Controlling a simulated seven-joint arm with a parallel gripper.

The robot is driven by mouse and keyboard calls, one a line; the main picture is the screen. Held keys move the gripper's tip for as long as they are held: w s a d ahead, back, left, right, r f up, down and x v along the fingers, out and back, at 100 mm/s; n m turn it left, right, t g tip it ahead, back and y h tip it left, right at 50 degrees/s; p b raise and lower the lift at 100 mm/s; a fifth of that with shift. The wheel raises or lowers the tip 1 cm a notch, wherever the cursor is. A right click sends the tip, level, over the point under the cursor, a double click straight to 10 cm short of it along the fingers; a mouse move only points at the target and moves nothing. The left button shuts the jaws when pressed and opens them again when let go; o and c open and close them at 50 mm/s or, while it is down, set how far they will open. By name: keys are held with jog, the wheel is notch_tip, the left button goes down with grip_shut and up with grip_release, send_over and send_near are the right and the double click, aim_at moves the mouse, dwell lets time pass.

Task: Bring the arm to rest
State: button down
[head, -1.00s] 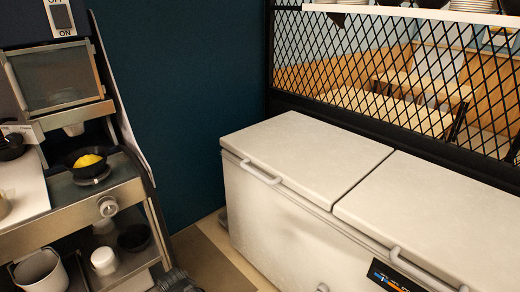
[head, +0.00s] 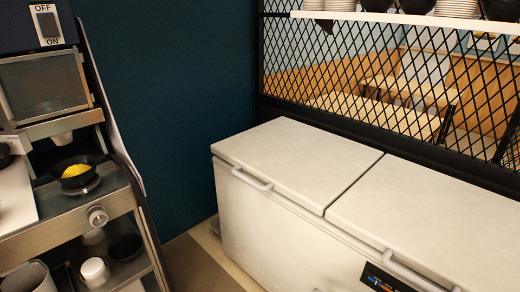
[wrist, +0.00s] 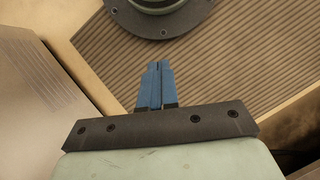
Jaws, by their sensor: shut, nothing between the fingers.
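My gripper (wrist: 155,72) shows in the wrist view with its two blue fingers pressed together and nothing between them. It points over a ribbed brown surface. A round dark flange with a green middle, part of my own body, is at the top of that view. My gripper is not in the head view now.
A white chest freezer (head: 290,160) with two closed lids fills the right. A metal cart (head: 60,222) at left holds a black pan (head: 98,160) with yellow food (head: 75,170). White and black cups stand on its lower shelf. A strip of floor (head: 200,262) lies between them.

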jog(key=s+d+f+m+g+y, duration=0.1)
jog(key=s+d+f+m+g, duration=0.1)
jog(key=s+d, duration=0.5)
jog(key=shift+d+f+m+y, duration=0.3)
jog(key=shift+d+f+m, duration=0.35)
jog(key=shift+d+m, duration=0.2)
